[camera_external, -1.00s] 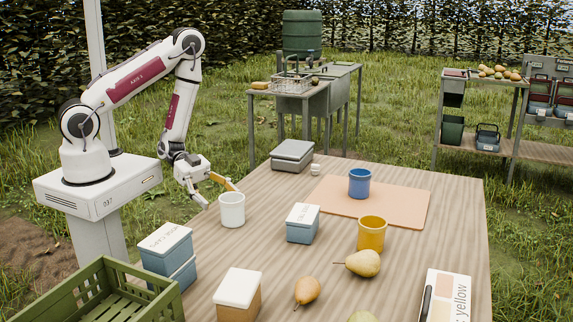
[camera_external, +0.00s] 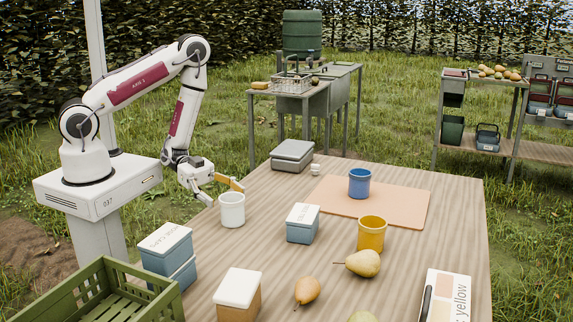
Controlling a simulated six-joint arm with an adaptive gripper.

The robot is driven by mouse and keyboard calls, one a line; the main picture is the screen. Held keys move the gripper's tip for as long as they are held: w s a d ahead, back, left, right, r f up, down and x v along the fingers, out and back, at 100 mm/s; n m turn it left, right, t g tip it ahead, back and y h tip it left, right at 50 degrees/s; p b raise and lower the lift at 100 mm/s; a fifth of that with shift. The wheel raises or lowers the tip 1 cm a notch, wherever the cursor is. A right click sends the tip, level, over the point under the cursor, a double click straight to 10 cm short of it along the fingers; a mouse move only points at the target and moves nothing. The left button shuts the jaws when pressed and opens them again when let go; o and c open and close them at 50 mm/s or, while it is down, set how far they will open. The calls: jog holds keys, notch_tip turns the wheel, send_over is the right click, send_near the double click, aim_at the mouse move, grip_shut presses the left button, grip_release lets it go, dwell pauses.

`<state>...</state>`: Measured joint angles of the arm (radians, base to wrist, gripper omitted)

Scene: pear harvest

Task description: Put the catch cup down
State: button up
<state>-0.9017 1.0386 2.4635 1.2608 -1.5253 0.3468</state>
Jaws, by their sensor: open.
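A white cup (camera_external: 232,213) stands upright on the wooden table near its left edge. A blue cup (camera_external: 359,184) stands on the orange mat, and a yellow cup (camera_external: 371,236) stands near the mat's front edge. The view does not show which is the catch cup. My gripper (camera_external: 224,195) is open just behind and above the white cup, one finger toward its left side and the orange-tinted finger behind its rim. The cup partly hides the space between the fingers. I cannot tell whether a finger touches it.
A blue lidded box (camera_external: 303,226) stands right of the white cup. Stacked blue boxes (camera_external: 167,262), a tan box with white lid (camera_external: 238,290) and a green crate (camera_external: 100,285) are at front left. Pears (camera_external: 363,263) lie at front. A grey case (camera_external: 292,156) is behind.

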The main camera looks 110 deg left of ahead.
aim_at(238, 204)
jog(key=shift+x, duration=2)
jog(key=c, duration=1.2)
jog(key=shift+r, duration=0.2)
jog(key=shift+r, duration=4.75)
